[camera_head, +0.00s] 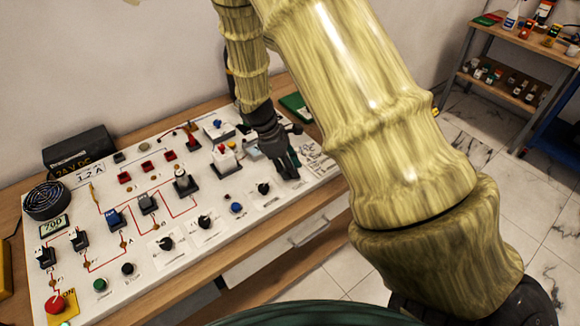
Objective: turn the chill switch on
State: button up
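The white control panel (145,278) lies on a wooden bench and carries several switches, knobs and buttons. The labels are too small to read, so I cannot tell which one is the chill switch. My gripper (289,171) is dark and points down over the panel's right part. My arm hides part of the panel's right end.
A black power supply box (78,148) and a round fan (46,200) stand at the panel's left. A red emergency button (55,304) is at the front left corner. A shelf (508,97) with bottles and small items stands at the far right. The tiled floor is clear.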

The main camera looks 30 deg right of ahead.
jog(key=shift+m, duration=0.4)
jog(key=shift+c, duration=0.4)
jog(key=shift+w+d+r+m+g+y+p, duration=0.15)
jog(key=shift+m+g+y+p, duration=0.35)
jog(key=shift+m, duration=0.4)
jog(key=m, duration=0.2)
jog(key=m+y+p, duration=0.1)
jog(key=m, duration=0.1)
jog(key=shift+w+d+m, duration=0.1)
jog(key=shift+d+m, duration=0.05)
jog(key=shift+m, duration=0.15)
jog(key=m+y, duration=0.1)
jog(key=m, duration=0.2)
jog(key=shift+d+g+y+p, duration=0.1)
jog(key=shift+g+y+p, duration=0.2)
jog(key=shift+p, duration=0.05)
jog(key=shift+d+m+y, duration=0.1)
jog(key=shift+m+y, duration=0.5)
jog(key=shift+m, duration=1.2)
jog(key=o, duration=1)
